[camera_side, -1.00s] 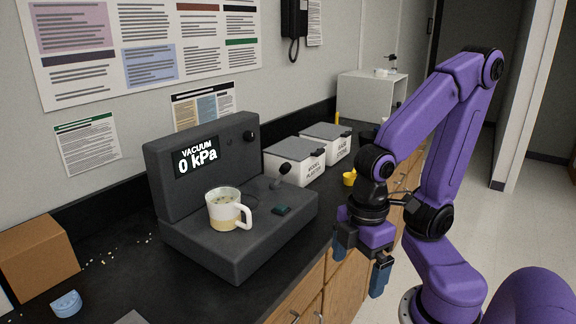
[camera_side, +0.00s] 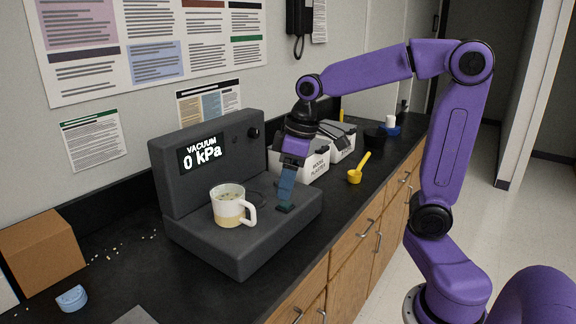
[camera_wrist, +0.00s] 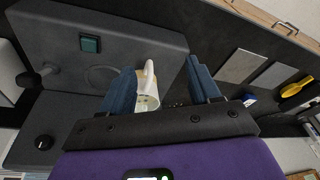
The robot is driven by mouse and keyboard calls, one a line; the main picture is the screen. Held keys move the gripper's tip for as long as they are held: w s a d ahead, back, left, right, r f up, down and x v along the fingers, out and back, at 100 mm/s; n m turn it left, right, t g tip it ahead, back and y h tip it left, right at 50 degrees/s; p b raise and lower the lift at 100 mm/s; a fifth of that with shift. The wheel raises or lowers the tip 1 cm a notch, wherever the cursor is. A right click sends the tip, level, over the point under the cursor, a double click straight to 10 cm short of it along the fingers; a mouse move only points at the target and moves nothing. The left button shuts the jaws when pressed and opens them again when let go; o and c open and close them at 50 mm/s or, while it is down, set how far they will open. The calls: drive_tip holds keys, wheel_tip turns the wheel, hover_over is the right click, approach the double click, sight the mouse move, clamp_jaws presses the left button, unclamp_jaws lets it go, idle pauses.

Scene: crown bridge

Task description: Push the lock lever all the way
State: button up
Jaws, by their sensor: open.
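The lock lever (camera_wrist: 25,78), with a black knob on a grey shaft, shows at the far left of the wrist view, outside my fingers. My gripper hides it in the side view. The dark vacuum machine (camera_side: 243,247) has a green square button (camera_side: 285,208) on its base; the button also shows in the wrist view (camera_wrist: 90,43). My gripper (camera_side: 285,202) is open, fingers pointing down, over the button's end of the base; the side view does not show whether they touch it. The wrist view shows the blue fingers apart (camera_wrist: 163,90), with nothing held.
A cream mug (camera_side: 228,205) stands on the machine's base. The display (camera_side: 200,153) reads 0 kPa, with a dark dial (camera_side: 253,133) to its right. Labelled grey bins (camera_side: 312,168) stand behind my gripper. A yellow scoop (camera_side: 355,175) lies to the right.

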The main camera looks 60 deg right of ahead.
drive_tip(key=w+d+r+m+t+h, duration=0.1)
drive_tip(key=w+d+r+m, duration=0.15)
drive_tip(key=d, duration=0.45)
drive_tip(key=w+d+r+m+t, duration=0.1)
drive_tip(key=w+d+r, duration=0.15)
drive_tip(key=d, duration=0.45)
drive_tip(key=w+d+r+m+h, duration=0.1)
drive_tip(key=w+d+r+m, duration=0.1)
drive_tip(key=w+d, duration=0.35)
drive_tip(key=shift+t, duration=0.3)
drive_tip(key=x, duration=0.5)
drive_tip(key=s+x, duration=0.1)
drive_tip(key=x, duration=0.5)
drive_tip(key=d+x, duration=0.1)
drive_tip(key=x, duration=0.4)
drive_tip(key=shift+s+d+f, duration=0.15)
drive_tip(key=shift+s+f, duration=0.2)
drive_tip(key=shift+f, duration=0.25)
drive_tip(key=shift+c, duration=0.3)
drive_tip(key=c, duration=0.9)
